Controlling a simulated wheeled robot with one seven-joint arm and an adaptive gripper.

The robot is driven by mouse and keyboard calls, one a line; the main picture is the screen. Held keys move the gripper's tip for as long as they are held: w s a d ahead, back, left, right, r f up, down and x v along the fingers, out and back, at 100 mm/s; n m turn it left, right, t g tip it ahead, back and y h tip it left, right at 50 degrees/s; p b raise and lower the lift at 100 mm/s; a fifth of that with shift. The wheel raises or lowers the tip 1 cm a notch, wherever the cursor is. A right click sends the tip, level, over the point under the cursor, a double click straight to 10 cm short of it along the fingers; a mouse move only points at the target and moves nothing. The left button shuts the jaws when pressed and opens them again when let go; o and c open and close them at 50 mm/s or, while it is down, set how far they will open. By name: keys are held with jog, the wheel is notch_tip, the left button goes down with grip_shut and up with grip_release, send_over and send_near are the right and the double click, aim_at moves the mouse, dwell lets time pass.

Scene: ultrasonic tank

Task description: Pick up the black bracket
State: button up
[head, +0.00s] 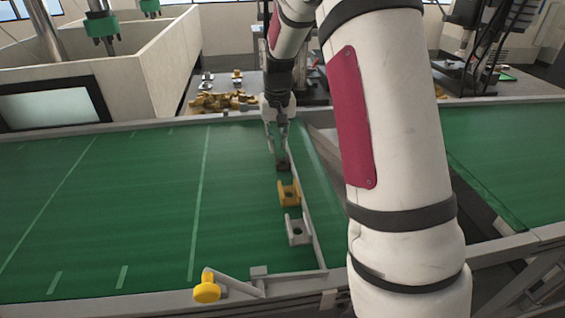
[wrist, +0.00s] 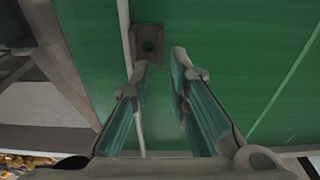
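The black bracket (head: 283,163) lies on the green belt against a thin metal rail, the farthest of three brackets in the head view. In the wrist view the bracket (wrist: 149,41) looks dark brown-grey with a round hole, beside the rail at top centre. My gripper (head: 277,148) points down just behind and above it. In the wrist view my gripper (wrist: 162,60) has its fingers spread with nothing between them. The bracket appears just beyond the fingertips, closer to the left finger. How high the tips are above the belt is hard to tell.
A yellow bracket (head: 289,194) and a grey bracket (head: 298,230) sit nearer along the same rail (head: 318,245). A yellow knob (head: 207,289) is at the belt's front edge. The green belt (head: 110,200) left of the brackets is clear. Several brass-coloured parts (head: 222,102) lie behind.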

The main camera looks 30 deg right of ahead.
aim_at(277, 158)
jog(key=shift+w+f+p, duration=0.2)
jog(key=shift+f+p, duration=0.25)
jog(key=shift+f, duration=2.35)
grip_shut()
